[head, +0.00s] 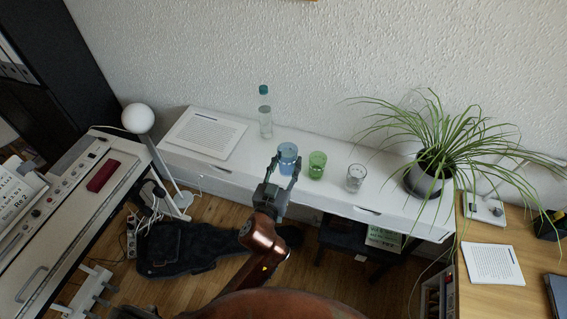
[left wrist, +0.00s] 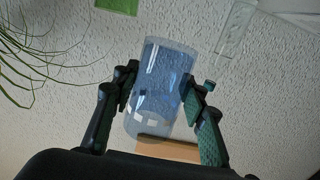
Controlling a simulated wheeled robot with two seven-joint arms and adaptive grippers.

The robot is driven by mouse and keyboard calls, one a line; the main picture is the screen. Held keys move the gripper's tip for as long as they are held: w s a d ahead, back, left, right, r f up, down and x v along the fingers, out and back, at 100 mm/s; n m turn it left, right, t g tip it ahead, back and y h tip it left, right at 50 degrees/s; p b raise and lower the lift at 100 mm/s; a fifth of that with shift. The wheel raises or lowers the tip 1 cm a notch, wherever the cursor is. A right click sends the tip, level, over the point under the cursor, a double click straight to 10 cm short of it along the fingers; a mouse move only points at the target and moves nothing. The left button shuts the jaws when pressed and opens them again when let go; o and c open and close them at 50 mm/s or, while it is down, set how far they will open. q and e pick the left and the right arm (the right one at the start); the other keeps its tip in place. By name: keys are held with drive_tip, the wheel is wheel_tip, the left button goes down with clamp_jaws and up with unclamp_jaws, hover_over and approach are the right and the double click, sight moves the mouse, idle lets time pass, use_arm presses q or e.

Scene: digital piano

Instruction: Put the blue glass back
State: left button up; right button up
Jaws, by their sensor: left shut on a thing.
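The blue glass (head: 288,153) is between the fingers of my left gripper (head: 287,165) in the head view, over the front part of the white shelf. In the left wrist view the blue glass (left wrist: 160,85) sits between both finger pads of my left gripper (left wrist: 158,95), which is shut on it. I cannot tell whether its base touches the shelf. A green glass (head: 317,165) stands just right of it, and a clear glass (head: 356,177) stands further right. My right gripper is not in view.
The narrow white shelf (head: 385,190) runs along the wall. A bottle (head: 265,118) stands behind the blue glass, and paper sheets (head: 205,134) lie to the left. A potted plant (head: 428,176) spreads leaves over the right end. A round lamp (head: 138,118) stands at the left.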

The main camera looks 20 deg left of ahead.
use_arm(q)
drive_tip(key=w+a+f+b, duration=0.1)
drive_tip(key=w+f, duration=0.1)
drive_tip(key=w, duration=0.1)
drive_tip(key=w+a+f+b, duration=0.1)
drive_tip(key=w+f, duration=0.2)
drive_tip(key=w+a+f+b, duration=0.1)
drive_tip(key=w+a+f, duration=0.1)
drive_tip(key=w, duration=0.1)
drive_tip(key=shift+f, duration=0.4)
wheel_tip(320, 180, down, 4)
drive_tip(key=shift+w+r+b, duration=0.15)
drive_tip(key=shift+r+b, duration=0.1)
drive_tip(key=shift+b, duration=0.5)
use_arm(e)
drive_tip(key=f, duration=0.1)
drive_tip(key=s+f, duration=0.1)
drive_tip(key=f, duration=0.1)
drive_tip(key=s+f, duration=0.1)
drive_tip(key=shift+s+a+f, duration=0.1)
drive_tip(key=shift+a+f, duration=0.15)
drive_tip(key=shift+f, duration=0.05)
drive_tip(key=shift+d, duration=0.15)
use_arm(q)
drive_tip(key=shift+f, duration=0.15)
drive_tip(key=o, duration=1.3)
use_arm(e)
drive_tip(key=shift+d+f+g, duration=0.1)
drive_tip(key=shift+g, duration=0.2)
